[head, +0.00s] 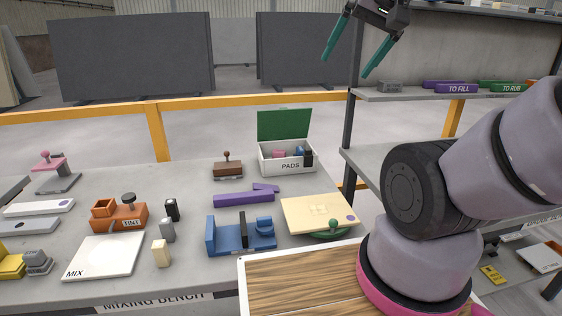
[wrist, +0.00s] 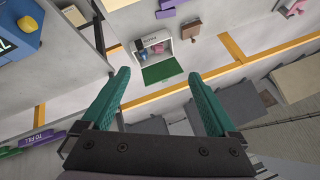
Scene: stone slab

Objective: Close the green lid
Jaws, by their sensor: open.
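The green lid (head: 285,124) stands raised at the back of a white box (head: 287,164) marked PADS. The box sits at the back right of the grey bench and holds small pink, blue and dark items. The lid also shows in the wrist view (wrist: 162,71), along the near side of the open box (wrist: 154,45). My gripper (head: 346,57) is high in the air, above and to the right of the box. Its two teal fingers are wide apart with nothing between them, as the wrist view (wrist: 165,85) also shows.
A brown stamp-like block (head: 227,167) stands left of the box. Purple pieces (head: 245,197), a blue holder (head: 240,235) and a cream board (head: 318,213) lie in front. A shelf (head: 450,94) with labelled blocks and a dark post (head: 351,120) is on the right. A yellow rail (head: 220,103) runs behind.

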